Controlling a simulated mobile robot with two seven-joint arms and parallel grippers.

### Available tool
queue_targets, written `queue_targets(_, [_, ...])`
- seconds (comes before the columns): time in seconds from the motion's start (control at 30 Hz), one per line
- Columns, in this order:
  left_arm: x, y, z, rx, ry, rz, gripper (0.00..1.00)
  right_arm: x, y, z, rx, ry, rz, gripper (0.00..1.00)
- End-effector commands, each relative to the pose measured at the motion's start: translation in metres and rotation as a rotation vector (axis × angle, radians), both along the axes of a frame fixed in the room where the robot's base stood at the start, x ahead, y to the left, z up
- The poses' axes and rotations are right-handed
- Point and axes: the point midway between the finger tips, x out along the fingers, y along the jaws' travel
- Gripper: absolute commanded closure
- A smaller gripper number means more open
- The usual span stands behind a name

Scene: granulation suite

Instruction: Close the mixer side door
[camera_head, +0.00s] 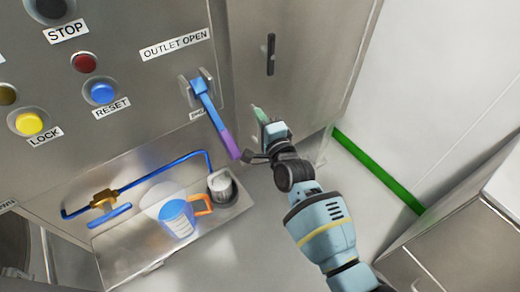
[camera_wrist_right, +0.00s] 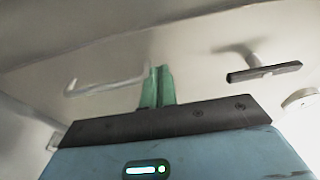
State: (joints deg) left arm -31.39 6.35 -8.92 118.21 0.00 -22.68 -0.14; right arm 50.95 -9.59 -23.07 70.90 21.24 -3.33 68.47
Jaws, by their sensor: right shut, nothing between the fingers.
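The mixer side door appears as a grey metal panel (camera_head: 305,45) right of the control panel, with a black upright handle (camera_head: 271,54). I cannot tell whether it is ajar. My right gripper (camera_head: 258,113) is in front of the panel's lower part, below the handle. Its green fingers are together and empty; whether they touch the panel is unclear. In the right wrist view the shut fingers (camera_wrist_right: 157,87) point at a pale surface, with a dark handle (camera_wrist_right: 264,72) to their right. My left gripper is not in view.
A blue lever with a purple grip (camera_head: 229,144) hangs left of my right gripper. Below it, a metal tray (camera_head: 128,262) holds a blue jug with an orange handle (camera_head: 178,217) and a small metal cup (camera_head: 221,186). A metal cabinet (camera_head: 465,245) stands at lower right.

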Motion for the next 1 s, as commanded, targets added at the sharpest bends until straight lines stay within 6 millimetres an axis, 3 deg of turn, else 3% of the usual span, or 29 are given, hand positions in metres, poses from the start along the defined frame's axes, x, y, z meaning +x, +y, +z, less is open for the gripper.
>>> queue_targets(0.13, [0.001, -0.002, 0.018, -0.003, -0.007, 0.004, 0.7, -0.027, 0.003, 0.005, 0.0, -0.001, 0.0, 1.0])
queue_targets(0.5, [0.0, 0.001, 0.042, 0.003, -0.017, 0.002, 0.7, -0.083, 0.009, 0.002, 0.0, 0.001, -0.001, 1.0])
queue_targets(0.7, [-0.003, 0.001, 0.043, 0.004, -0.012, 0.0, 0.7, -0.096, 0.011, 0.0, -0.001, 0.0, -0.001, 1.0])
queue_targets(1.0, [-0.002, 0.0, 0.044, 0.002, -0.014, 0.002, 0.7, -0.099, 0.011, -0.001, -0.001, 0.0, -0.001, 1.0])
